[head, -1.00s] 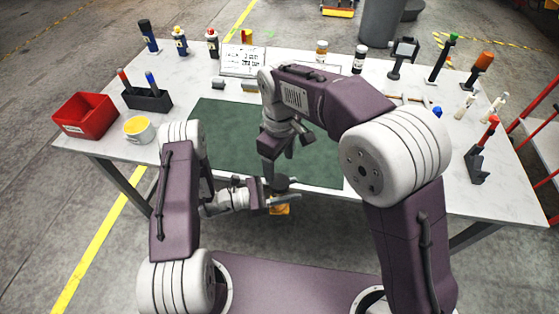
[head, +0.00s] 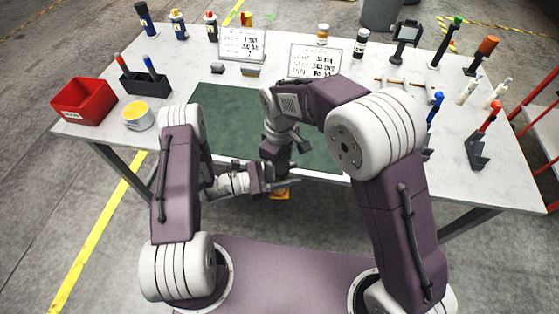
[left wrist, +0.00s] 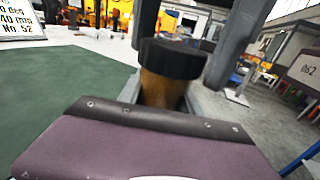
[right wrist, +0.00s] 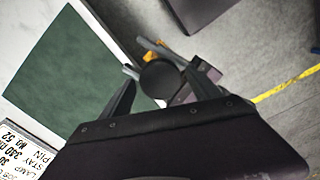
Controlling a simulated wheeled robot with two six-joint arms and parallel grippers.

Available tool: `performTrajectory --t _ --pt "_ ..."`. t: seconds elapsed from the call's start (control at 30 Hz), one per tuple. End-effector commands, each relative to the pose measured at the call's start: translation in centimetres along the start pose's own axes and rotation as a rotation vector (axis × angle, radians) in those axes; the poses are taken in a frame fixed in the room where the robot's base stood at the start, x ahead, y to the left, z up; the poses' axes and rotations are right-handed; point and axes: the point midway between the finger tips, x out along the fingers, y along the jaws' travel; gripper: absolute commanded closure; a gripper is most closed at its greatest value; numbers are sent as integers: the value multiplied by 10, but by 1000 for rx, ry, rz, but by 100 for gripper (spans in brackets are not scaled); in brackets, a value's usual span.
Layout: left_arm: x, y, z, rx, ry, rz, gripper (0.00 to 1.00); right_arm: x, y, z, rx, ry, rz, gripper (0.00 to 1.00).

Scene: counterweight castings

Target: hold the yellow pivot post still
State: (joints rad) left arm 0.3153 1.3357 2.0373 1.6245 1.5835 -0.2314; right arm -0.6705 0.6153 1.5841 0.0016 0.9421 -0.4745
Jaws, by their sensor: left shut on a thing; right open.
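In the head view only a small yellow part (head: 281,194) shows low beside my left gripper (head: 284,185); the rest is hidden by the grippers. In the left wrist view, the left fingers are closed on the post below its cap. My right gripper (head: 285,163) is above the post and open. In the right wrist view the dark cap (right wrist: 160,80) appears between its spread fingers, and I cannot tell whether they touch it.
A green mat (head: 220,110) covers the table's front middle. Two printed signs (head: 243,44) (head: 315,61) stand behind it. A red bin (head: 84,101), a yellow-topped tub (head: 138,115) and a dark holder (head: 146,85) are at left. Several upright tools stand at right.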

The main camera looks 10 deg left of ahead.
Motion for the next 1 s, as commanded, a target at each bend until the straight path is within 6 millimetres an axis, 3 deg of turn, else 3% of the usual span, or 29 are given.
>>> performTrajectory --t 0.03,0.2,0.27,0.37,0.43,0.6,0.77,0.93,0.97,1.0 --pt "0 0 1 1 -2 0 100 0 0 0 0 0 0 36" --pt "0 0 1 1 -2 0 100 0 0 0 0 0 0 84" --pt "0 0 1 1 -2 0 100 0 0 0 0 0 0 95" --pt "0 0 1 1 -2 0 100 0 0 0 46 0 1 95" --pt "0 0 1 1 -2 0 100 0 0 0 170 0 1 96" --pt "0 0 1 0 -2 0 100 0 0 0 663 1 1 96" --pt "0 0 1 0 -2 -1 100 0 1 0 1035 1 1 96" --pt "0 0 1 0 -2 -1 100 0 1 0 1052 1 1 96" --pt "0 0 1 0 -2 -1 100 0 1 0 1052 2 1 39" --pt "0 0 1 0 -2 -1 100 0 1 0 1051 1 1 28"
